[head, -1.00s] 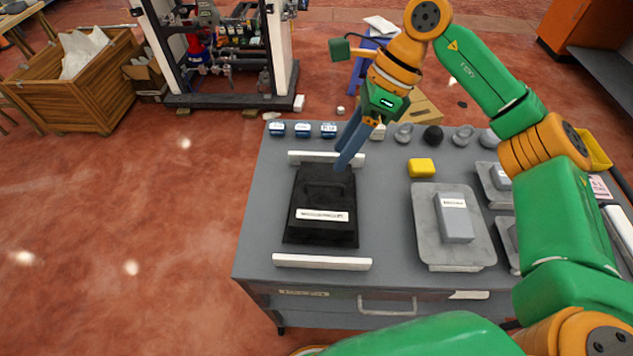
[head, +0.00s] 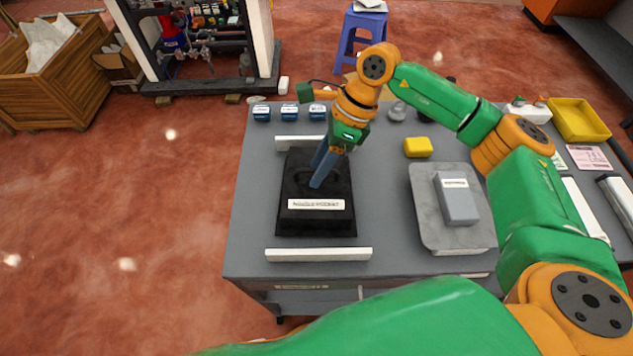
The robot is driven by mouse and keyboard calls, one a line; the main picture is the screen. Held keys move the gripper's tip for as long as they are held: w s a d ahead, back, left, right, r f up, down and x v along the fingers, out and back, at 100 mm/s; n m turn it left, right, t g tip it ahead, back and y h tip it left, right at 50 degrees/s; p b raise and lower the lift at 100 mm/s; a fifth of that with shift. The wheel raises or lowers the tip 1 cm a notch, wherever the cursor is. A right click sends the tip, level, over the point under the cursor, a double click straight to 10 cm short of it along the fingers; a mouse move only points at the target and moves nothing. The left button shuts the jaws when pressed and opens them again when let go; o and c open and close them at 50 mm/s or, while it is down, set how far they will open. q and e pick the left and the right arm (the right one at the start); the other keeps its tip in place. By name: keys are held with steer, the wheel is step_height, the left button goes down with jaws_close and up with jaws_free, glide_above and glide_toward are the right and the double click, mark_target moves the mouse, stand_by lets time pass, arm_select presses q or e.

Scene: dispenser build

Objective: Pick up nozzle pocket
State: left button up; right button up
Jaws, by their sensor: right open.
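The nozzle pocket (head: 317,222) is a black block with a white label on its near part. It lies on the grey workbench (head: 385,240) between two white bars. A raised handle shows on its top, partly hidden by my fingers. My right gripper (head: 318,178) is open, pointing down, with its blue fingers over the handle area of the black block. I cannot tell whether the fingers touch the handle. My left gripper is not in view.
White bars lie behind (head: 299,143) and in front (head: 318,254) of the block. To its right are a yellow block (head: 418,147) and a grey tray (head: 424,222) holding a grey box (head: 456,200). Blue-labelled pieces (head: 289,112) line the back edge. The bench's front-left corner is clear.

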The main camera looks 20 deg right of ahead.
jaws_close()
stand_by(1.3)
